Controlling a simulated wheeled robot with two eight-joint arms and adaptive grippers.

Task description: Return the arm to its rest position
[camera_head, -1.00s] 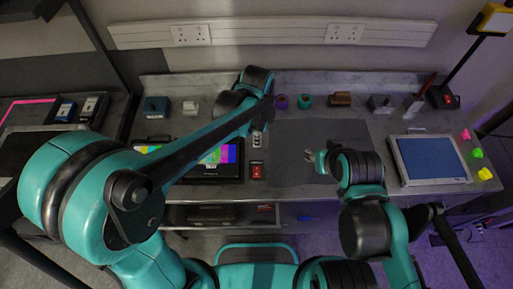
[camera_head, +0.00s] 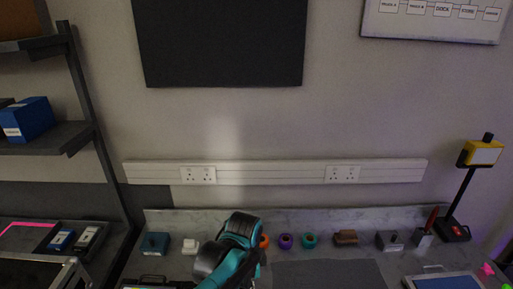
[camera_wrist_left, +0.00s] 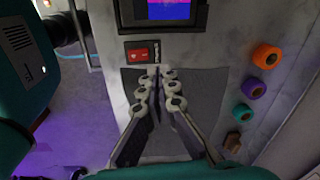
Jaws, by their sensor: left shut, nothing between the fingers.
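My left gripper (camera_wrist_left: 160,88) shows in the left wrist view, its pale jointed fingers reaching over the dark mat (camera_wrist_left: 190,90). It is shut with nothing held. In the head view only a teal and black part of my left arm shows at the bottom centre, in front of the bench; the gripper itself cannot be made out there. My right gripper is not seen in either current view.
The bench carries orange (camera_wrist_left: 269,56), purple (camera_wrist_left: 253,88) and teal (camera_wrist_left: 242,114) rolls, a brown block (camera_head: 345,237) and a red switch (camera_wrist_left: 141,54). A yellow lamp (camera_head: 482,153) stands right. Shelving (camera_head: 85,130) stands left. A socket rail (camera_head: 270,172) runs along the wall.

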